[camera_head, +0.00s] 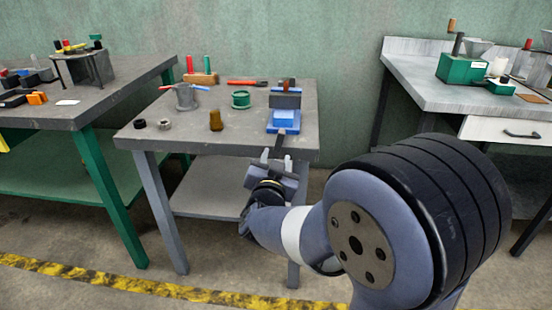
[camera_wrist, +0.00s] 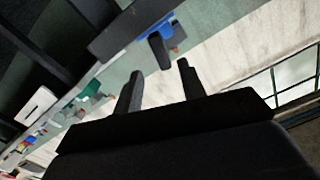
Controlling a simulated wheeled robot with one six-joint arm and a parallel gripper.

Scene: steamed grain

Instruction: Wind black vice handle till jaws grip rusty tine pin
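The vice (camera_head: 284,118) has a blue body and dark grey jaws, and stands at the front right of the middle bench. A rusty-brown pin (camera_head: 287,84) stands at its jaws; whether they touch it is unclear. The black handle (camera_head: 279,144) hangs at the vice's front, below the bench top. In the wrist view the handle (camera_wrist: 160,50) is a dark bar ahead of the gap between my fingers, with the vice's blue (camera_wrist: 167,28) behind it. My gripper (camera_head: 276,159) is open, just below and in front of the handle, apparently empty.
The middle bench (camera_head: 180,135) also carries a brown bottle (camera_head: 215,120), a grey pot (camera_head: 186,97), a green ring-shaped part (camera_head: 240,99) and a red-handled tool (camera_head: 246,83). A left bench (camera_head: 90,112) and a right bench (camera_head: 420,75) stand apart. Floor in front is clear.

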